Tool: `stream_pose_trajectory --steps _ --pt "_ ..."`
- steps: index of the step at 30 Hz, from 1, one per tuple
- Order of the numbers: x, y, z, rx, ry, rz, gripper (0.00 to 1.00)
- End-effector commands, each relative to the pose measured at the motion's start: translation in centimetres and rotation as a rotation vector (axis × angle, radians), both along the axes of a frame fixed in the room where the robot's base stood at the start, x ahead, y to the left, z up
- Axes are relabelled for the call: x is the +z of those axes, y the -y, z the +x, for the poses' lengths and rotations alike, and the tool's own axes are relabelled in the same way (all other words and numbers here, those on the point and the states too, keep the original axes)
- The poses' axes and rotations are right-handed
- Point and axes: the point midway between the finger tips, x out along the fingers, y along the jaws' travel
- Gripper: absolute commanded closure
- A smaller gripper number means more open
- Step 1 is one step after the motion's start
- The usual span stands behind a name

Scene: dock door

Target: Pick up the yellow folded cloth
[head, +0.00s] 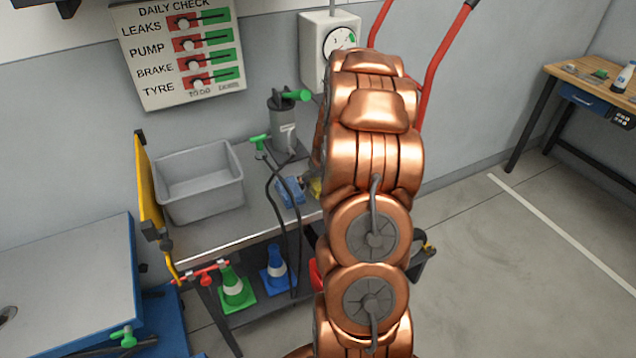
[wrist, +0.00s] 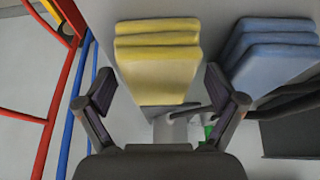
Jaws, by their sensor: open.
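The yellow folded cloth (wrist: 158,62) lies in several layers straight ahead in the wrist view. In the head view only a small part of the yellow cloth (head: 315,187) shows on the table, the rest being behind my arm. My gripper (wrist: 159,80) is open, with one dark finger to the left and one to the right of the yellow cloth's near end. Nothing is held between the fingers. I cannot tell whether they touch the cloth. My gripper is not clearly seen in the head view.
A blue folded cloth (wrist: 272,52) lies close to the right of the yellow one. The table (head: 240,226) also holds a grey bin (head: 199,184) and a grey canister (head: 284,130) with a green handle. Red hand-truck rails (wrist: 62,120) stand at the left of the wrist view.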

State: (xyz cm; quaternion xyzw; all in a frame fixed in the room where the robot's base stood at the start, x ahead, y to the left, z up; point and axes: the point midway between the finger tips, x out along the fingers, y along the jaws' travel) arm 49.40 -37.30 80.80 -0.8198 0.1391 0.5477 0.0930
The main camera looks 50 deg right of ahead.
Motion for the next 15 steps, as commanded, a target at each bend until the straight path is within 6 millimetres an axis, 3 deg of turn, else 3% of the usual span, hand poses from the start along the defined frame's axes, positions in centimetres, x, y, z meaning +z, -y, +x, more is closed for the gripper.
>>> stream_pose_trajectory --steps 3,15 --pt "0.01 -0.01 0.00 0.000 0.000 0.000 0.06" --pt "0.00 0.00 -0.01 0.000 0.000 0.000 0.48"
